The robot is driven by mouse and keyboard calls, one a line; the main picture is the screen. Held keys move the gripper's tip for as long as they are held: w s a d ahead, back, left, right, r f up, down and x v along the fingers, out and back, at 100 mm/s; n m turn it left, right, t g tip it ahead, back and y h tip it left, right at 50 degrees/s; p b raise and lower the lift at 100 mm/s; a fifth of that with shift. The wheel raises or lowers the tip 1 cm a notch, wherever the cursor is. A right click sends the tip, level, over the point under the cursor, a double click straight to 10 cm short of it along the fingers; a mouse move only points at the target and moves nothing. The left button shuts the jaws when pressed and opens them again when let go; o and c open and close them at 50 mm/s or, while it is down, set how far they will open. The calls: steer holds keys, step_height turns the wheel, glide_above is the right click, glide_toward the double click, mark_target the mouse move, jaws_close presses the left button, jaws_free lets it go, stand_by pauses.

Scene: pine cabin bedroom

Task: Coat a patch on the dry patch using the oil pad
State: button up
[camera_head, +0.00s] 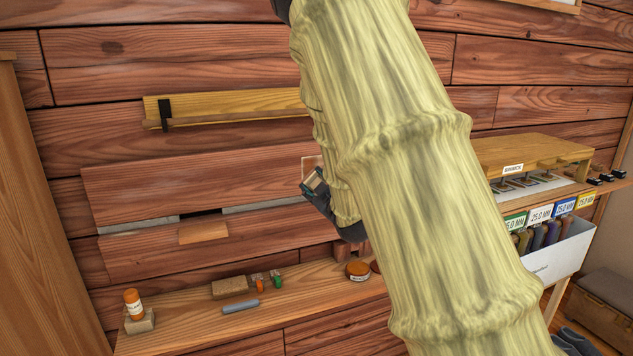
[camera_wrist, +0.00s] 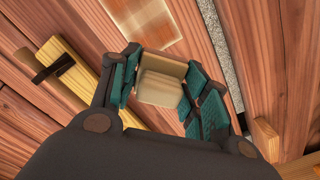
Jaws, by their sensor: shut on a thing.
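The oil pad, a beige block (camera_wrist: 160,88), is held between the teal-lined fingers of my gripper (camera_wrist: 163,94), which is shut on it. In the head view the pad (camera_head: 315,180) and my gripper (camera_head: 318,190) show small beside my arm, close to the plank wall. The dry patch (camera_wrist: 142,22), a paler rectangle with a light outline on the wood, lies just above the pad in the wrist view. In the head view only its left part (camera_head: 309,163) shows; my arm hides the rest. I cannot tell whether the pad touches the wall.
A yellow wooden rail (camera_head: 225,108) with a black bracket is above. Below, a wooden shelf (camera_head: 190,337) bears an orange bottle (camera_head: 133,304), a brown block (camera_head: 230,286) and a round tin (camera_head: 358,271). A white bin (camera_head: 555,255) stands right.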

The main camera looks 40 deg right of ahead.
steer(key=shift+d+f+m+p, duration=0.15)
steer(key=shift+d+m+p, duration=0.55)
steer(key=shift+m+p, duration=0.75)
steer(key=shift+d+f+m+p, duration=0.1)
steer(key=shift+d+m+p, duration=0.55)
steer(key=shift+m+p, duration=0.75)
steer(key=shift+d+f+m+p, duration=0.15)
steer(key=shift+d+m+p, duration=0.55)
steer(key=shift+m+p, duration=0.75)
steer(key=shift+w, duration=0.1)
steer(key=shift+x, duration=2.95)
steer(key=shift+b+x, duration=0.5)
steer(key=shift+x, duration=0.45)
steer(key=shift+d, duration=0.15)
steer(key=shift+s+d+f, duration=0.1)
steer(key=shift+s+d, duration=0.2)
steer(key=shift+d, duration=0.65)
steer(key=shift+s+d, duration=0.25)
steer(key=shift+d, duration=0.7)
steer(key=shift+w+a, duration=0.1)
